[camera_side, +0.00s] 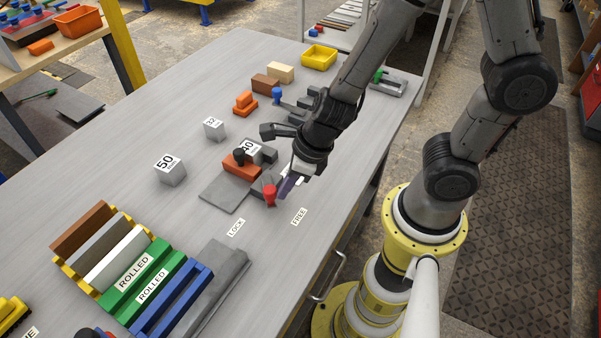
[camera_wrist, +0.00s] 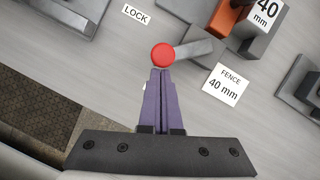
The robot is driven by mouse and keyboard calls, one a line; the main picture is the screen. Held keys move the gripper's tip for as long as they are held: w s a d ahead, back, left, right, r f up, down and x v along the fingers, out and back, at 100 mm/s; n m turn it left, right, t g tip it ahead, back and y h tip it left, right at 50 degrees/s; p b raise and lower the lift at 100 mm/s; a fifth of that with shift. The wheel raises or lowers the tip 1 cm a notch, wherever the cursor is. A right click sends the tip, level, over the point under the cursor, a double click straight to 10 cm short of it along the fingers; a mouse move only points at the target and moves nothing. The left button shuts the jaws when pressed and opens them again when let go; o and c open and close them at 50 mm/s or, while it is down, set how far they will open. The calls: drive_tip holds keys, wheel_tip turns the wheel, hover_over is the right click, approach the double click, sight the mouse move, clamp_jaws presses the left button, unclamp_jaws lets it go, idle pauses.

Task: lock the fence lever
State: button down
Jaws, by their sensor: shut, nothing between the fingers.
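The fence lever has a round red knob (camera_side: 270,194) on a short grey arm. In the wrist view the knob (camera_wrist: 163,55) is at the lever's left end and the grey arm (camera_wrist: 200,51) runs right. My gripper (camera_side: 281,195) is shut and empty, its purple fingertips (camera_wrist: 161,72) right beside the knob; I cannot tell whether they touch it. A LOCK label (camera_side: 236,228) and a FREE label (camera_side: 299,216) lie on the table in front of the lever. LOCK (camera_wrist: 136,14) also shows at upper left in the wrist view.
A "40 mm" block (camera_wrist: 266,14) and an orange piece (camera_side: 240,167) sit behind the lever. A FENCE 40 mm label (camera_wrist: 226,85) lies right of the lever. Blocks marked 50 (camera_side: 170,171) and 32 (camera_side: 214,129) stand left. A rack of boards (camera_side: 170,310) is at front left.

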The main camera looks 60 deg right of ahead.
drive_tip(key=a+m, duration=0.1)
drive_tip(key=w+a+m+h, duration=0.1)
drive_tip(key=m, duration=0.1)
drive_tip(key=shift+w, duration=0.1)
drive_tip(key=w+m, duration=0.1)
drive_tip(key=w+a+m+h, duration=0.1)
drive_tip(key=m, duration=0.1)
drive_tip(key=shift+a, duration=0.25)
drive_tip(key=shift+w+a+m, duration=0.15)
drive_tip(key=shift+m, duration=0.15)
drive_tip(key=shift+w+a+h, duration=0.2)
drive_tip(key=shift+w+h, duration=0.1)
drive_tip(key=shift+w, duration=0.2)
drive_tip(key=s+a+r, duration=0.2)
drive_tip(key=s+r, duration=0.5)
drive_tip(key=r, duration=0.2)
drive_tip(key=shift+s+r, duration=0.2)
drive_tip(key=shift+d, duration=0.1)
